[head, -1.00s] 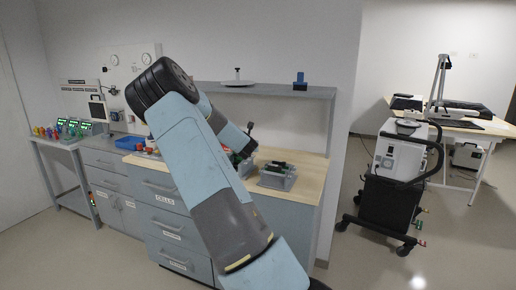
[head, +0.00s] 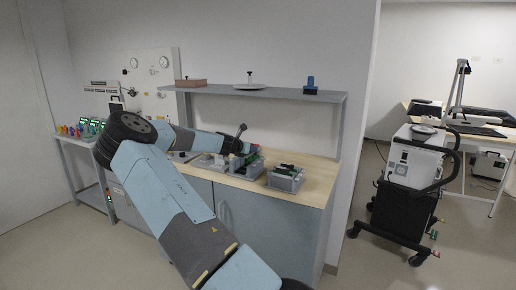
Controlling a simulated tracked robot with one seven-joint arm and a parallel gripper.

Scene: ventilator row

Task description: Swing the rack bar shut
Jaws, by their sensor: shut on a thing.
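My gripper (head: 248,150) is at the end of my outstretched arm, low over the wooden bench top. It is small in the head view and partly hidden by my wrist. It is shut at the grey rack (head: 246,170), apparently on the rack bar. A dark knobbed lever (head: 241,130) stands up tilted right beside my gripper. Whether this lever is part of the bar is too small to tell. Green and red bits show at the rack beside my fingers. The bar's exact angle and its far end are hidden.
A second grey bin (head: 286,179) with dark and green items stands right of the rack. A shelf (head: 290,94) runs above, holding a pinkish box, a white dish and a blue block. A wheeled cart (head: 400,210) stands to the right, with open floor in front.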

